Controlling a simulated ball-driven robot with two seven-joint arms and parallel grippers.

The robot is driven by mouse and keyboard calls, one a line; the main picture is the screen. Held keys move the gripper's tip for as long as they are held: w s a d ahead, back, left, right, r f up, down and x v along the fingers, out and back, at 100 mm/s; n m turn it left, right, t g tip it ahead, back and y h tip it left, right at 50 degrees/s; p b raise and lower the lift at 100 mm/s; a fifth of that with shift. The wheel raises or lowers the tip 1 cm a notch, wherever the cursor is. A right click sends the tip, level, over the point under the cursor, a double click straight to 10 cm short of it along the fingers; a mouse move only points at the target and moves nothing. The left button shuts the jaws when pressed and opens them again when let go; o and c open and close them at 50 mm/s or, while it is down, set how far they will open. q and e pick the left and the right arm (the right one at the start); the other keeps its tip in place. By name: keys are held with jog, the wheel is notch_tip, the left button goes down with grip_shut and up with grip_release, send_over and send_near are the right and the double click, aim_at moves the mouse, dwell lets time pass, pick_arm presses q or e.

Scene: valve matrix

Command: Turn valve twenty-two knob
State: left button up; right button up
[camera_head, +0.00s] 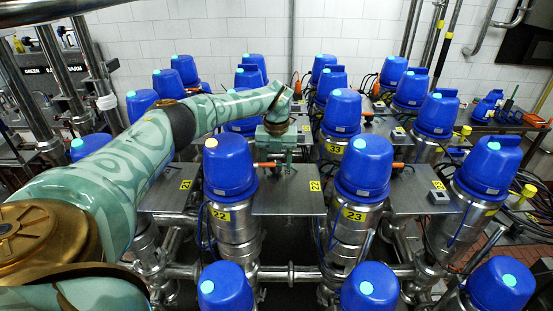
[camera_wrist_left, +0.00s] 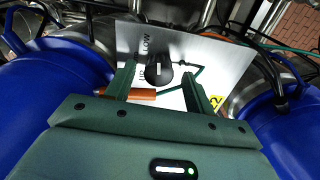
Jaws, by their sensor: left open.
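The valve twenty-two panel (camera_head: 290,200) is a metal plate with a yellow "22" label, right of the blue-capped valve (camera_head: 230,168) marked 22. My left gripper (camera_head: 284,167) is over the plate's far edge in the head view. In the left wrist view, a black round knob (camera_wrist_left: 158,71) with a pale pointer line sits on the plate (camera_wrist_left: 215,58), beside lettering that ends in "LOW". My left gripper (camera_wrist_left: 157,76) is open, with one green finger on each side of the knob. Contact cannot be told. The knob cannot be made out in the head view. My right gripper is not in view.
A blue-capped valve (camera_head: 363,167) marked 23 stands right of the plate. More blue-capped valves stand in rows around it. An orange cylinder (camera_wrist_left: 130,94) lies near the left finger in the wrist view. Pipes run below, and a white tiled wall (camera_head: 230,30) stands behind.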

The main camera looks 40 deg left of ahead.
pick_arm(q)
jog(key=shift+a, duration=0.15)
jog(key=shift+w, duration=0.1)
jog(key=c, duration=1)
